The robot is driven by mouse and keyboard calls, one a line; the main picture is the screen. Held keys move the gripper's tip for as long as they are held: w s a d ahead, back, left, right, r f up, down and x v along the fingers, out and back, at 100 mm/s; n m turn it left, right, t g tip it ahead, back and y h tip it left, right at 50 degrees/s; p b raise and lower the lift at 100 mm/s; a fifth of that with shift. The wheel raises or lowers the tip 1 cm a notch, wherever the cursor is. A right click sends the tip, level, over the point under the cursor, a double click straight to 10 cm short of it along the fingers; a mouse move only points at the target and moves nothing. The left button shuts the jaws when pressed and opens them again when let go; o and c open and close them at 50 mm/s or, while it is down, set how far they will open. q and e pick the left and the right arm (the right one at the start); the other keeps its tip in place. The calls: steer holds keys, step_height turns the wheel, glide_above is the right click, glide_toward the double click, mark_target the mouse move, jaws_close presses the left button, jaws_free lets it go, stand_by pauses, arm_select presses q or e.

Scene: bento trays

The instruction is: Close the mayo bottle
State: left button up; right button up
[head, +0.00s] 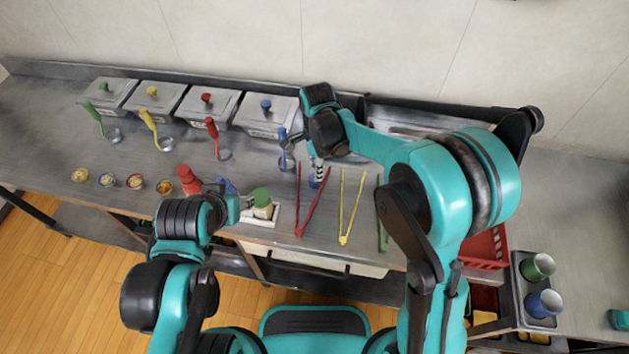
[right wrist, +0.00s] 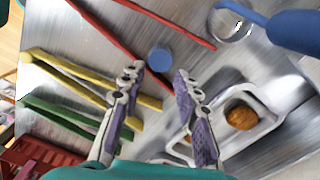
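A pale bottle with a green top (head: 261,203) stands upright at the front of the counter and looks like the mayo bottle; no label is readable. My left gripper (head: 236,208) is at its left side, and its fingers are too hidden to tell their state.
Red tongs (head: 307,208), yellow tongs (head: 345,232) and green tongs (head: 382,232) lie right of the bottle. Lidded containers (head: 206,104) line the back. A red basket (head: 485,247) is at right.

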mark_target(313, 178)
steer(key=f+b, duration=0.1)
steer(key=f, duration=0.1)
steer(key=a+f+b, duration=0.1)
steer(key=f, duration=0.2)
steer(key=shift+s+a+f+b, duration=0.1)
steer(key=shift+s+b, duration=0.05)
steer(key=shift+b, duration=0.25)
steer(key=c, duration=0.3)
steer(key=shift+c, duration=0.2)
steer(key=shift+r+p, duration=0.45)
steer(key=shift+r, duration=0.3)
steer(key=r, duration=0.1)
steer(key=r+p, duration=0.1)
steer(key=s+r+p, duration=0.1)
steer(key=shift+d+r, duration=0.35)
steer(key=shift+r, duration=0.05)
steer(key=s+d+r+p, duration=0.3)
steer(key=s+d+r, duration=0.3)
steer(key=s, duration=0.2)
steer(key=shift+s, duration=0.35)
